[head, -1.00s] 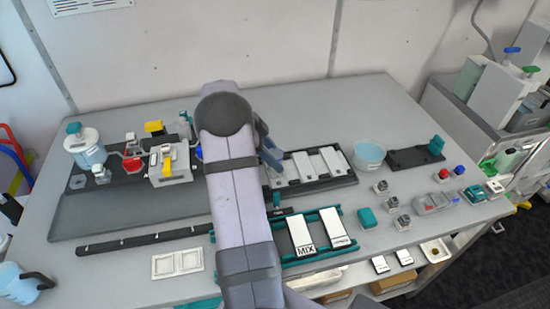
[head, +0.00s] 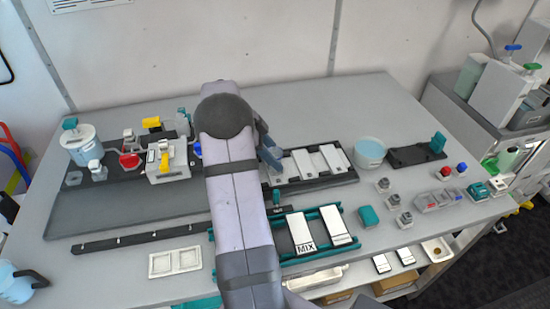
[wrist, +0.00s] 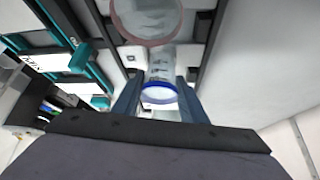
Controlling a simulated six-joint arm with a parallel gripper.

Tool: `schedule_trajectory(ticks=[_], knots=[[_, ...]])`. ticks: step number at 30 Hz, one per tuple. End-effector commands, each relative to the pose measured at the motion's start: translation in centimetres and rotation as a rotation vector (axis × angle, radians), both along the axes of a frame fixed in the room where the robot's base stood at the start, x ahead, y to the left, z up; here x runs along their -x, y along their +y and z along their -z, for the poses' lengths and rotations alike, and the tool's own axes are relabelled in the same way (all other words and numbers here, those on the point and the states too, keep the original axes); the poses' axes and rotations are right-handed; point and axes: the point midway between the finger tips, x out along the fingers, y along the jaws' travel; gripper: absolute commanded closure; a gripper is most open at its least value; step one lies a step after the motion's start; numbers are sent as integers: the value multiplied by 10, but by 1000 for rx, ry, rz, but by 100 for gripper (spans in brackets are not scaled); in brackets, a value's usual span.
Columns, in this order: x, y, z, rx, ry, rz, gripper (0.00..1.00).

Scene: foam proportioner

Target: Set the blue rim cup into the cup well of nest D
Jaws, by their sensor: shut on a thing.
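In the wrist view, my gripper (wrist: 159,84) is shut on a clear cup with a blue rim (wrist: 159,97), one finger on each side. The rim faces the wrist camera, and the clear body extends beyond the fingers. In the head view, a finger of my gripper (head: 268,150) shows just right of my arm, by the left end of a black tray (head: 350,178) with white plates. The cup is hidden there.
A larger clear vessel with a reddish rim (wrist: 147,38) is beyond the cup in the wrist view. A teal rack with white plates, one marked MIX (head: 302,234), lies in front of the black tray. A blue tub (head: 369,154) stands right of the tray.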

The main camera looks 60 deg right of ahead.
Motion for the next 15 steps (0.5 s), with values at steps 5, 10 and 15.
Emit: schedule_trajectory(ticks=[5, 10, 15], knots=[[6, 5, 12, -20, 26, -4, 83], [6, 5, 13, -19, 27, -5, 59], [5, 4, 12, -17, 25, -4, 40]])
